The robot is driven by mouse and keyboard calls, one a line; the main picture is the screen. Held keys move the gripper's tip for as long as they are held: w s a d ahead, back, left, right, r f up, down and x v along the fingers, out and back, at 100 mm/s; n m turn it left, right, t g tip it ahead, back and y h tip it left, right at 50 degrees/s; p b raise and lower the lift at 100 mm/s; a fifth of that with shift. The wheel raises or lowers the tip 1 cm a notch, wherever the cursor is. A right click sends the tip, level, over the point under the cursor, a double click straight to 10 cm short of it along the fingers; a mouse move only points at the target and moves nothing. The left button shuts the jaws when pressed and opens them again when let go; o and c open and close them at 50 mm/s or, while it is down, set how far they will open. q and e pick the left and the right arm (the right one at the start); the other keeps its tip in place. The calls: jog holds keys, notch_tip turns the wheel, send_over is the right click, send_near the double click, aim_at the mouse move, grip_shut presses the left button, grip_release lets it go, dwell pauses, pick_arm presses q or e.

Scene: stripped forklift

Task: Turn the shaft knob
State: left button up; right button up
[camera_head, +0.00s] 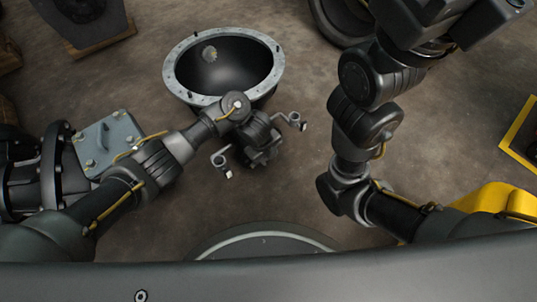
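A round black housing (184,83) with a pale bolted flange lies open side up at the upper middle. My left gripper (264,149) is just below the housing's near rim in the picture. Its two fingers are spread wide, with nothing between them. Contact with the housing cannot be judged. My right arm rises at the right and runs to the top right edge; its gripper fingers are not visible.
A dark flanged machine part with a grey bolted plate (110,140) stands at the left. A dark part on a wooden block (103,39) is at the top left. A tyre-like ring (340,22) lies at the top. A yellow-edged dark panel (517,135) is at the far right. Bare floor lies between.

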pick_arm(q)
jog(key=shift+d+r+g+y+p, duration=0.1)
jog(key=shift+r+g+y+p, duration=0.25)
jog(key=shift+p, duration=0.25)
jog(key=shift+w+f+y, duration=0.1)
jog(key=shift+f+y, duration=0.05)
jog(key=shift+y, duration=0.1)
jog(key=shift+f+g, duration=0.15)
jog(key=shift+g, duration=0.1)
jog(key=shift+w+d+f+g+y+b, duration=0.15)
jog(key=shift+g+y+b, duration=0.15)
jog(key=shift+y, duration=0.3)
jog(key=shift+f+y+b, duration=0.1)
jog(key=shift+y+b, duration=0.2)
jog(key=shift+b, duration=0.5)
jog(key=shift+r+g+y+b, duration=0.2)
jog(key=shift+g+y+b, duration=0.1)
jog(key=shift+g+b, duration=0.15)
